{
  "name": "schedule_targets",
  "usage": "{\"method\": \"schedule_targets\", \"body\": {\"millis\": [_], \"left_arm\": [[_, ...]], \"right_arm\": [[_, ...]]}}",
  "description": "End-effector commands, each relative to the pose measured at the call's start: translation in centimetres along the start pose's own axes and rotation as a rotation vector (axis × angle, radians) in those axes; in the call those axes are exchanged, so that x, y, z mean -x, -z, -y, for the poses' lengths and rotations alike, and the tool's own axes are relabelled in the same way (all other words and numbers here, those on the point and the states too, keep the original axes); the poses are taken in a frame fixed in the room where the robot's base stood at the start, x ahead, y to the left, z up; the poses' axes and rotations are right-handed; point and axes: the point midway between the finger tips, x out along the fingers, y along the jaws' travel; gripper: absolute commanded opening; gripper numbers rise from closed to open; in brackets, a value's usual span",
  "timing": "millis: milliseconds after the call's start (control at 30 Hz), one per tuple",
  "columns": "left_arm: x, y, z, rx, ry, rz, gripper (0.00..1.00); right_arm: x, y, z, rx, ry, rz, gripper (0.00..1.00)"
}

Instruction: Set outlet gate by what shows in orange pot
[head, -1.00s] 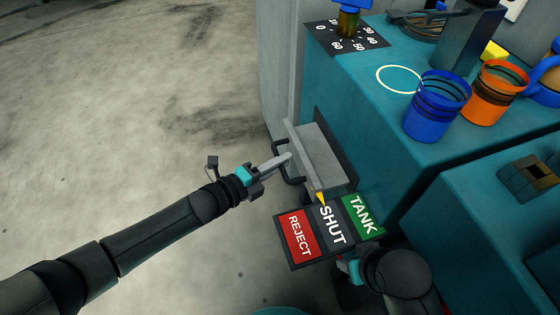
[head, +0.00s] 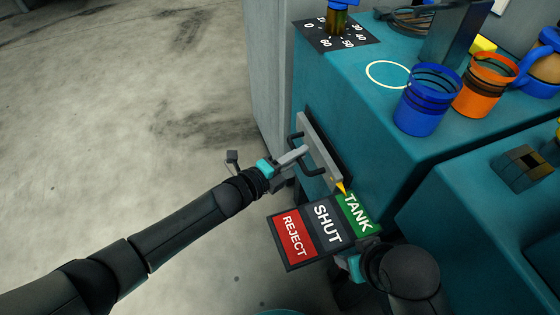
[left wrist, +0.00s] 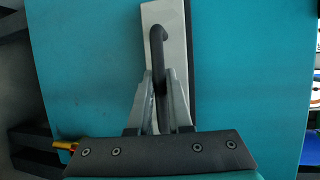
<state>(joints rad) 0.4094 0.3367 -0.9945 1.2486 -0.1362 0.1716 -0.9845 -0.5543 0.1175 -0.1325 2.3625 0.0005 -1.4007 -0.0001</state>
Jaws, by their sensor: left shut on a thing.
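The outlet gate (head: 318,145) is a grey plate on the side of the teal machine. Its dark bar handle (head: 313,172) also shows in the left wrist view (left wrist: 157,42). My left gripper (head: 303,151) is shut on the handle; its fingers close around the bar in the left wrist view (left wrist: 160,95). The yellow pointer (head: 341,188) stands at the green TANK field (head: 357,214), beside SHUT (head: 324,222) and red REJECT (head: 292,238). The orange pot (head: 484,90) stands upright on the machine; its contents cannot be made out. My right gripper (head: 352,266) is mostly hidden behind its wrist.
A blue pot (head: 426,103) stands left of the orange one, near a pale ring (head: 388,75) marked on the machine top. A numbered dial plate (head: 336,40) is at the back left corner. A lower teal unit (head: 470,215) stands at right. The floor at left is clear.

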Motion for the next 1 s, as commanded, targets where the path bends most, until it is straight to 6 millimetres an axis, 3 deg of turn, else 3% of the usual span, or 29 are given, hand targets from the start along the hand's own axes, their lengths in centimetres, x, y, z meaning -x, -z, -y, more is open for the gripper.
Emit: {"method": "schedule_targets", "body": {"millis": [100, 400, 433, 667, 1000], "left_arm": [[-0.93, 0.28, 0.16, -0.001, -0.001, 0.002, 0.0], [-1.12, 0.43, 0.34, -0.001, 0.0, 0.001, 0.0], [-1.13, 0.44, 0.35, -0.001, 0.0, 0.001, 0.19], [-1.06, 0.44, 0.29, -0.001, 0.0, 0.0, 0.45], [-0.79, 0.39, 0.24, -0.001, -0.001, 0.0, 0.47]], "right_arm": [[0.37, 0.1, -0.05, -0.001, -0.001, -0.006, 0.5], [0.45, 0.11, -0.06, -0.001, -0.002, -0.005, 0.5], [0.45, 0.11, -0.06, -0.001, -0.002, -0.005, 0.5], [0.44, 0.11, -0.09, -0.001, -0.002, -0.005, 0.5], [0.54, 0.2, -0.1, -0.001, -0.002, -0.007, 0.5]]}}
